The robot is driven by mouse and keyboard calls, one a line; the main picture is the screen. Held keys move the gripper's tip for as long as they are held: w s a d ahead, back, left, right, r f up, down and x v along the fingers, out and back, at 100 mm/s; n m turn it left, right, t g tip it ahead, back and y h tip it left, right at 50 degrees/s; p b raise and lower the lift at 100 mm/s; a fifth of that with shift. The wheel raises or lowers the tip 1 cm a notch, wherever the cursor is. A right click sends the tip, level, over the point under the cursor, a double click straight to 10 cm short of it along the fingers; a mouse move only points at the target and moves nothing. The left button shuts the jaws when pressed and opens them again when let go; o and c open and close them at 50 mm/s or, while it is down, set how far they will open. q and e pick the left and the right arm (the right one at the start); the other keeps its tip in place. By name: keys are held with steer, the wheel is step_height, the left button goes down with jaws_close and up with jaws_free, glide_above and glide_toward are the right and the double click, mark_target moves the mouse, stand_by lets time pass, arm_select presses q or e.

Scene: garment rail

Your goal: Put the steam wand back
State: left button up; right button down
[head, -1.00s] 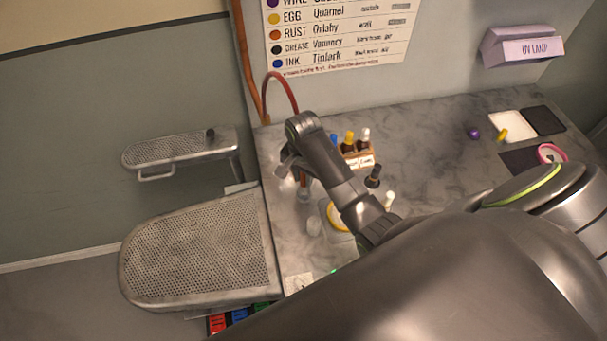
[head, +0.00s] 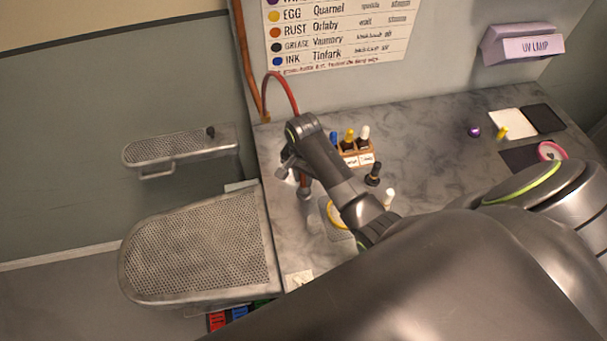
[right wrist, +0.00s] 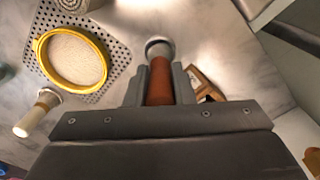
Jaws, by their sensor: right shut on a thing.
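The steam wand (right wrist: 160,88) has a red-brown handle and a round grey head. In the right wrist view it stands between the fingers of my right gripper (right wrist: 160,84), which are shut on its handle. In the head view the right gripper (head: 295,166) is over the left part of the counter, with part of the wand (head: 304,183) showing below it. A red hose (head: 291,92) loops up behind the gripper. I cannot make out a holder for the wand. My left gripper is not in view.
A rack of dropper bottles (head: 358,157) and a dark bottle (head: 373,174) stand close right of my arm. A yellow ring (right wrist: 40,50) lies on a perforated mat (right wrist: 115,40). Perforated pressing boards (head: 200,250) are at left.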

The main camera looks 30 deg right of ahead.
steer(key=shift+f, duration=0.25)
stand_by(0.5)
steer(key=c, duration=0.8)
jaws_free()
steer(key=shift+c, duration=0.2)
steer(key=shift+r, duration=0.1)
steer(key=shift+r, duration=3.65)
